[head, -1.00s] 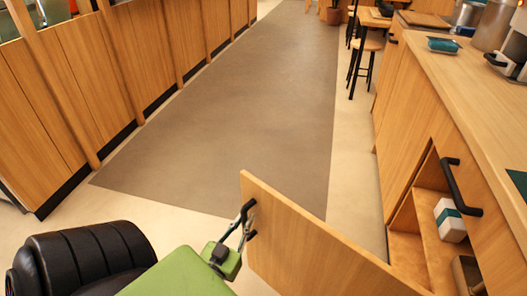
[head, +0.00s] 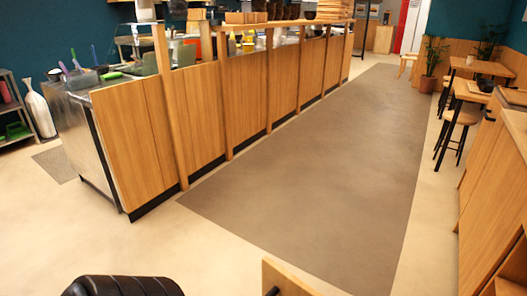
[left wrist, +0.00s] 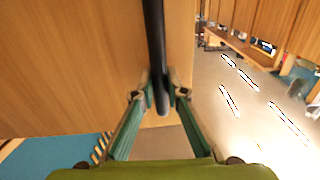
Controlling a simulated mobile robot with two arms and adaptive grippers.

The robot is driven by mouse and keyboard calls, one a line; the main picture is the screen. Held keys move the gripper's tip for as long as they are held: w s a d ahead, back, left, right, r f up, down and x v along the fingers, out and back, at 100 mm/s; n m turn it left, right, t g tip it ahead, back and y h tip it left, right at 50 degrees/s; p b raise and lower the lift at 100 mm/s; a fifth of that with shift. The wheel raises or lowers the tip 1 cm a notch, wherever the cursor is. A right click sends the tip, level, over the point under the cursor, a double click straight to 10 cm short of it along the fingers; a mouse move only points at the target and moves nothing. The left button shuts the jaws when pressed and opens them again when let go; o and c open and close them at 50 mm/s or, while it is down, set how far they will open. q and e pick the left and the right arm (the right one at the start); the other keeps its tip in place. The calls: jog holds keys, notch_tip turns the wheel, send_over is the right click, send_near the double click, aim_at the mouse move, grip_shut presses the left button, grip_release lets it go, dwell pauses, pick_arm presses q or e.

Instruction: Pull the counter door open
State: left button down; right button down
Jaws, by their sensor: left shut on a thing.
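The counter door is a light wooden panel, and its top corner (head: 287,282) shows at the bottom edge of the head view, standing out from the counter on the right. In the left wrist view the door (left wrist: 75,70) fills the left side, with its black bar handle (left wrist: 155,45) running down the middle. My left gripper (left wrist: 159,90) is shut on this handle, one green-grey finger on each side of it. In the head view the left gripper and most of the door are below the frame. My right gripper is in neither view.
The wooden counter (head: 490,190) runs along the right edge. A long wood-panelled bar (head: 225,100) stands across the aisle. The grey-brown floor (head: 330,180) between them is clear. Stools (head: 458,125) and tables (head: 485,68) stand at the back right.

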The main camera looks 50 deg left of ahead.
pick_arm(q)
jog(key=shift+s+d, duration=0.15)
jog(key=c, duration=2.3)
grip_release()
jog(key=v, duration=1.2)
jog(key=shift+f, duration=0.1)
